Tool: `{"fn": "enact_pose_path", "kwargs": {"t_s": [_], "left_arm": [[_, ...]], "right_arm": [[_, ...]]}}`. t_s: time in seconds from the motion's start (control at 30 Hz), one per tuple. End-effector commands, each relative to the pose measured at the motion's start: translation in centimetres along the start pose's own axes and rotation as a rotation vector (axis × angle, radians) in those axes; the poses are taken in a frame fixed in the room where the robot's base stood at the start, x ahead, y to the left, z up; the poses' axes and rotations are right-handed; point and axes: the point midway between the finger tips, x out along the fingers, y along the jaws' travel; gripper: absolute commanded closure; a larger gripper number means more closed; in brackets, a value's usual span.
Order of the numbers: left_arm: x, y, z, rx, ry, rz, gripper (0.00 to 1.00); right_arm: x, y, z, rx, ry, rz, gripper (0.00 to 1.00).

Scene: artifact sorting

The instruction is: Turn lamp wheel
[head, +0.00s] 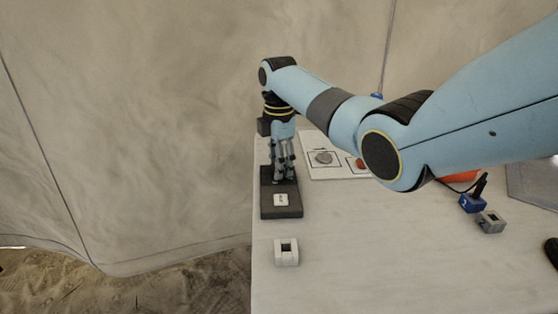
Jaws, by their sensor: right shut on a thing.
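My right gripper (284,172) points down over the far part of a dark base plate (282,209) at the table's left edge. A small white label lies on the near half of this plate. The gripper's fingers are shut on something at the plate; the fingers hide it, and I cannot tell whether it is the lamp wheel. My left gripper is not in view.
A white board (322,173) with a grey stone and a reddish piece lies right of the gripper. A white block with a square hole (286,252) sits in front. A blue block (472,203) and a grey block (491,221) are at right. The table's (370,260) front middle is clear.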

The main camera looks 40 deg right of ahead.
Motion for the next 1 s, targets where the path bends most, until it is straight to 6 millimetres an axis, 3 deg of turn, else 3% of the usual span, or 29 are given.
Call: {"fn": "enact_pose_path", "kwargs": {"t_s": [0.4,1.0], "left_arm": [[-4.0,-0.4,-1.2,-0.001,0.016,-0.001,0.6],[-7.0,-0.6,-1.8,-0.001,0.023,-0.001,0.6]], "right_arm": [[-0.5,-0.1,-0.1,0.344,0.0,-0.002,0.94],[-0.2,-0.2,-0.1,0.916,0.0,-0.001,0.94]]}}
